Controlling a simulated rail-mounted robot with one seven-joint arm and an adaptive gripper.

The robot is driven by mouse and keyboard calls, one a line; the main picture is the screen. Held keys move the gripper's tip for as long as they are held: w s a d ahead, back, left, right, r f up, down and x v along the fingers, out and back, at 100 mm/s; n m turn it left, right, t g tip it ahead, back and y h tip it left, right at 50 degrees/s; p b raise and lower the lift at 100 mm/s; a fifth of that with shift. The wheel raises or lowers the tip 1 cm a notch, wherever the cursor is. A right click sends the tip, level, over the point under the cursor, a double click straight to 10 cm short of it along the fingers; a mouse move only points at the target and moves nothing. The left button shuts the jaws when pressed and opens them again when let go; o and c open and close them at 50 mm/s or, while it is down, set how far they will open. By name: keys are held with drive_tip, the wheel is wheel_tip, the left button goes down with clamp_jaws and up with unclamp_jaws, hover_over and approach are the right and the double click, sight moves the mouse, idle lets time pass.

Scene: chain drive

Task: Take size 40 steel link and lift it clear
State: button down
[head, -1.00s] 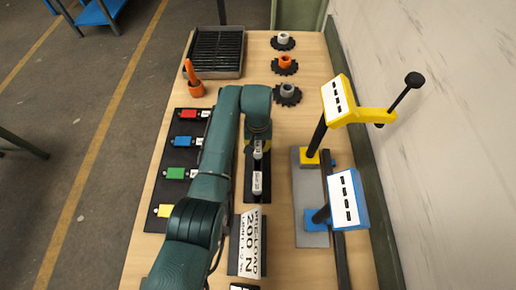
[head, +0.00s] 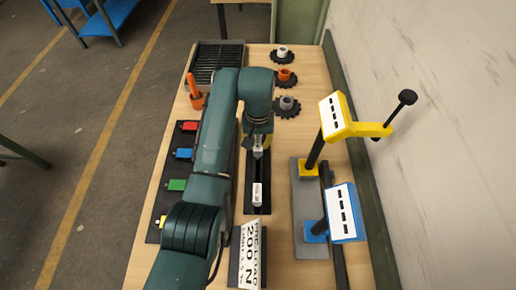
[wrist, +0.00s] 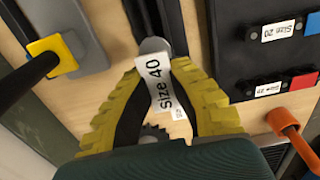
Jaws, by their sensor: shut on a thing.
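The size 40 link (wrist: 163,85) carries a white "Size 40" label and shows a rounded grey end. My gripper (wrist: 160,75) has yellow fingers shut on it. In the head view my gripper (head: 258,145) holds the link (head: 257,152) over the far part of a narrow black tray (head: 257,208), and its label is partly hidden. Another white-labelled link (head: 257,193) lies in the near part of that tray. The gap between the held link and the tray is hard to judge.
A black board (head: 150,235) with coloured links lies left, partly behind my arm. An orange tool (head: 196,98) and a grate tray (head: 215,88) stand behind it. Several sprockets (head: 286,105) sit at the back. Yellow (head: 335,118) and blue (head: 342,212) stands rise at right.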

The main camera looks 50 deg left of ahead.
sight(258, 143)
drive_tip(key=shift+r, duration=0.25)
wheel_tip(258, 143, up, 10)
drive_tip(key=p, duration=1.1)
drive_tip(key=shift+f, duration=0.15)
